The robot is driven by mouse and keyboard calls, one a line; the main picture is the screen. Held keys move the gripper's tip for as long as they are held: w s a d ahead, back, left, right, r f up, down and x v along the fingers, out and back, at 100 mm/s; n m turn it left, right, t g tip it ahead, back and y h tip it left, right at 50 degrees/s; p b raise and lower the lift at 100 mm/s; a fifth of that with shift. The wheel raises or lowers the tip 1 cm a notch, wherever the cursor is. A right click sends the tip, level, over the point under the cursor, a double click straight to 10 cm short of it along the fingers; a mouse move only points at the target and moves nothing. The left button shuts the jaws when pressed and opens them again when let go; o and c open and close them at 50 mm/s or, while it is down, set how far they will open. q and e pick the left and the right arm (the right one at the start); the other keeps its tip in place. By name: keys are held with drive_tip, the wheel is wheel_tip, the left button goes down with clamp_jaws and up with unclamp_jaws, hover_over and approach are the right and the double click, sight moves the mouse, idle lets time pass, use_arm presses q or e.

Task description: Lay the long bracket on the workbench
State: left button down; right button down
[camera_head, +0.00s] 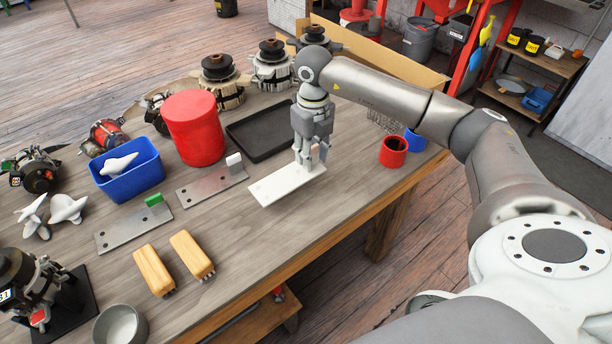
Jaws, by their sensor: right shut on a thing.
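My right gripper (313,158) points down over the workbench (250,235), near its front edge. It is shut on a long bracket (287,184), a pale flat plate with a reddish upright end between the fingers. The plate is about level and reaches out to the lower left of the fingers. I cannot tell whether it touches the bench top or hangs just above it. Two grey brackets lie to its left, one with a white tab (212,187) and one with a green tab (134,228). My left gripper is not in view.
A red canister (193,127) and a black tray (262,131) stand behind the brackets. A blue bin (127,170) is at the left. Two wooden-handled brushes (154,270) lie in front. A red cup (394,152) stands to the right. Several alternators line the back.

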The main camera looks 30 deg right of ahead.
sight(306, 172)
drive_tip(key=shift+a+f, duration=0.25)
drive_tip(key=shift+a, duration=0.05)
drive_tip(key=f+b, duration=0.1)
drive_tip(key=f, duration=0.1)
drive_tip(key=a+f+b, duration=0.1)
drive_tip(key=f+b, duration=0.1)
drive_tip(key=shift+s+a+f, duration=0.1)
drive_tip(key=shift+f, duration=0.2)
drive_tip(key=c, duration=1)
unclamp_jaws()
drive_tip(key=shift+s, duration=0.1)
wheel_tip(306, 172, up, 12)
drive_tip(key=shift+r+b, duration=0.1)
drive_tip(key=shift+b, duration=0.3)
